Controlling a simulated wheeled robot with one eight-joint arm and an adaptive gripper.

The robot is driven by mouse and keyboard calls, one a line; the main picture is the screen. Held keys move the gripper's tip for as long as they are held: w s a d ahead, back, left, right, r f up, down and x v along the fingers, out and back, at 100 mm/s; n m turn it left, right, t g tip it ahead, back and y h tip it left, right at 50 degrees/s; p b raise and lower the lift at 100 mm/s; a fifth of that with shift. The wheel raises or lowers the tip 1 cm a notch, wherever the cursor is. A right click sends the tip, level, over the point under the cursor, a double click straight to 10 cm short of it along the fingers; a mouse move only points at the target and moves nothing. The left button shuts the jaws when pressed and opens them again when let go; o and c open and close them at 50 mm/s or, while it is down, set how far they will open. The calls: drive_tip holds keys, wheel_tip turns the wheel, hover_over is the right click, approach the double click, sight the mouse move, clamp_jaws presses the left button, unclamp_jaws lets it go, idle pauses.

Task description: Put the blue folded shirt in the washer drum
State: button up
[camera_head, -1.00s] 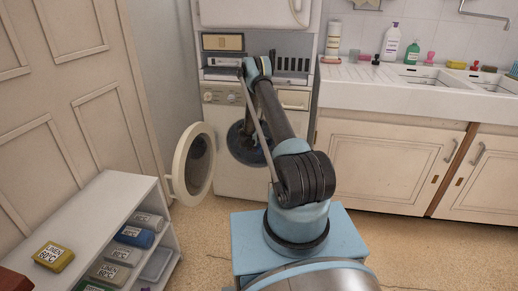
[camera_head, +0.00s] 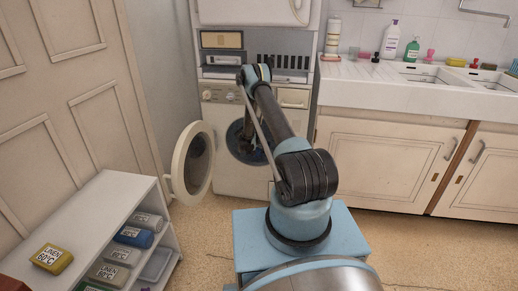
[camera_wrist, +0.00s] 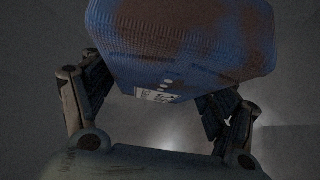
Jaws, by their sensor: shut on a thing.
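The washer (camera_head: 225,168) stands at the back centre with its round door (camera_head: 194,160) swung open to the left. Its dark drum opening (camera_head: 238,150) is partly hidden by my arm. My gripper (camera_wrist: 160,98) is shut on a blue folded shirt (camera_wrist: 185,50). The shirt has brownish patches and a small white label on its near edge, and the fingers grip it from both sides. In the head view my forearm reaches down to the drum opening, and the shirt is hidden there. Dim grey surfaces surround the shirt in the wrist view; I cannot tell how deep it is.
A white shelf unit (camera_head: 125,190) at left holds several folded items, including a blue one (camera_head: 134,237) and a yellow one (camera_head: 51,258) on top. The open door stands close left of the opening. A sink counter (camera_head: 400,95) is at right. Floor lies between.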

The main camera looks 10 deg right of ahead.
drive_tip(key=shift+f, duration=0.2)
drive_tip(key=o, duration=1.3)
drive_tip(key=shift+c, duration=0.2)
drive_tip(key=shift+r, duration=0.1)
drive_tip(key=shift+r, duration=0.2)
drive_tip(key=v, duration=1.2)
drive_tip(key=shift+r, duration=0.3)
drive_tip(key=shift+s, duration=0.1)
